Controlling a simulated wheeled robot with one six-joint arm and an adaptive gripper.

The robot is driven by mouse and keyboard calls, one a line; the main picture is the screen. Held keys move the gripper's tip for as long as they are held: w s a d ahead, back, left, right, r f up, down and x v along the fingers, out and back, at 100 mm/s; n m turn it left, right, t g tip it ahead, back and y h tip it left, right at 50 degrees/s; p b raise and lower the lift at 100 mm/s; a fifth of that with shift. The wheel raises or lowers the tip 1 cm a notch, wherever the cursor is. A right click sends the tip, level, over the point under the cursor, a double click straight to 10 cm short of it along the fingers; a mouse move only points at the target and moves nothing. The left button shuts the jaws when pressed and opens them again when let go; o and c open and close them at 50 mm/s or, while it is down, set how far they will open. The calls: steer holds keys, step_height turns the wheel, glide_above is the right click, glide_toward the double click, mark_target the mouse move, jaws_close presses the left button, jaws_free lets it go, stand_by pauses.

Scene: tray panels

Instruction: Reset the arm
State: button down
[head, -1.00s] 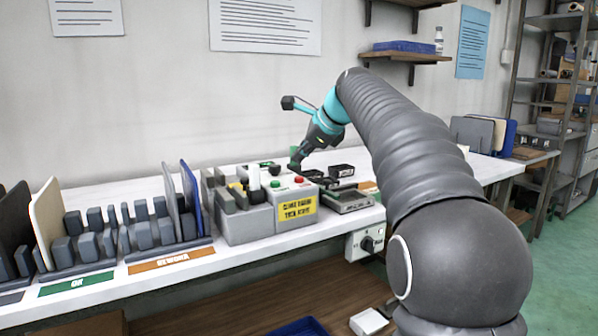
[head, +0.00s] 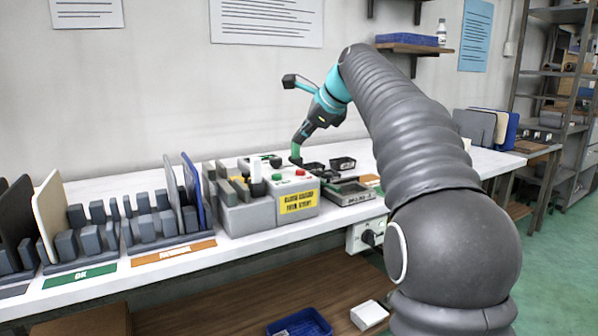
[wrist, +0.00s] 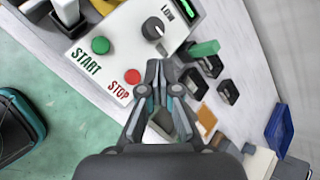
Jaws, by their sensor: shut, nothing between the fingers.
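My arm reaches over the white bench (head: 130,187) in the head view, with my gripper (head: 303,136) above the control box area. In the wrist view my gripper (wrist: 158,64) is shut, its fingertips together with nothing between them. The grey control box (head: 246,215) carries a green START button (wrist: 101,45), a red STOP button (wrist: 132,76) and a black knob (wrist: 153,28). The fingertips appear over the panel edge in the wrist view; their height above it is hard to tell. A green block (wrist: 204,48) lies beside small black trays (wrist: 195,82).
Slotted racks with upright panels (head: 47,217) stand at the left, behind green OK (head: 80,277) and orange (head: 173,253) labels. A grey tray device (head: 348,193) sits right of the box. A shelf (head: 414,49) hangs above. A blue bin (head: 300,325) is below the bench.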

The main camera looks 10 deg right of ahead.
steer(key=s+f+n+h, duration=0.1)
steer(key=s+f+n, duration=0.6)
steer(key=s, duration=0.6)
steer(key=s+f+n+g+h, duration=0.1)
steer(key=s+f+n+h, duration=0.1)
steer(key=s+f+n, duration=0.5)
steer(key=s+f+n+g+h, duration=0.1)
steer(key=s+f+n, duration=0.6)
steer(key=s+f, duration=0.7)
steer(key=s, duration=0.6)
steer(key=shift+h, duration=0.3)
steer(key=shift+a, duration=0.1)
